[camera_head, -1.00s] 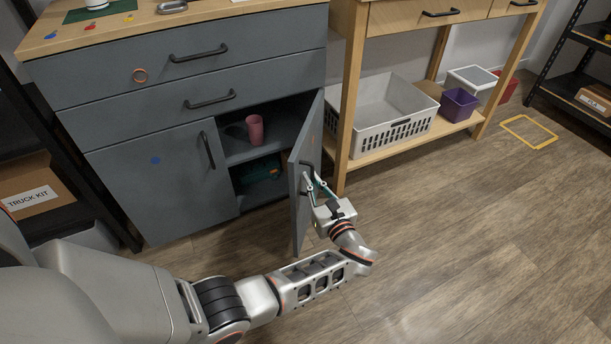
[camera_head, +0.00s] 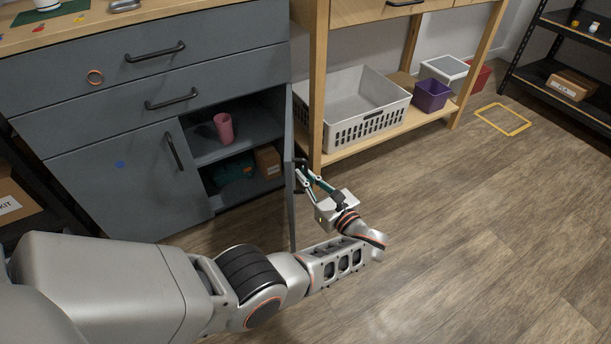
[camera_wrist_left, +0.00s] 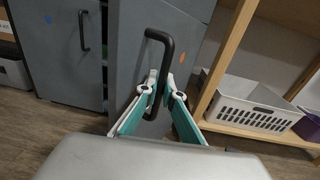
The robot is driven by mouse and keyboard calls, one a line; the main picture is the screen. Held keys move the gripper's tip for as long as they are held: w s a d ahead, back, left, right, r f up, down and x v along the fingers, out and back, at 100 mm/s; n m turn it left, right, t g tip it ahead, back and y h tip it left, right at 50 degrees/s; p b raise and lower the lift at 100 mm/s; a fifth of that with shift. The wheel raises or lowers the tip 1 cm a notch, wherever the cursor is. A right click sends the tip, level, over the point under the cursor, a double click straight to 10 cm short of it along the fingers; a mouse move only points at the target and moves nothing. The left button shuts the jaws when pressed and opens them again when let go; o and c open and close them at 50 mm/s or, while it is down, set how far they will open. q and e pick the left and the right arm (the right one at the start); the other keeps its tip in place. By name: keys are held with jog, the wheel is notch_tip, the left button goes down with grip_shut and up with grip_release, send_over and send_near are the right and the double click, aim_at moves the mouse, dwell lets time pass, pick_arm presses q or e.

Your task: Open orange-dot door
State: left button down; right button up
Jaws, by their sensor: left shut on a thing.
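The grey orange-dot door (camera_head: 290,215) stands swung open from the cabinet and shows almost edge-on in the head view. In the wrist view its face (camera_wrist_left: 126,45) carries a black bar handle (camera_wrist_left: 161,37), with the orange dot (camera_wrist_left: 204,75) to the right. My left gripper (camera_head: 301,173) is at the door's outer face, shut on the handle. In the wrist view its fingertips (camera_wrist_left: 161,88) are on either side of the handle's lower part. My right gripper is not in view.
Inside the cabinet (camera_head: 205,245), a pink cup (camera_head: 223,127) stands on the shelf, with a green item (camera_head: 235,168) and a brown box (camera_head: 268,161) below. A wooden bench (camera_head: 318,85) with a white basket (camera_head: 375,125) stands right of the door. The floor in front is clear.

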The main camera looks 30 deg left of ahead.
pick_arm(q)
jog(key=c, duration=2.5)
grip_release()
jog(key=shift+d, duration=0.15)
jog(key=v, duration=0.7)
jog(key=shift+s+d, duration=0.1)
jog(key=shift+d, duration=0.05)
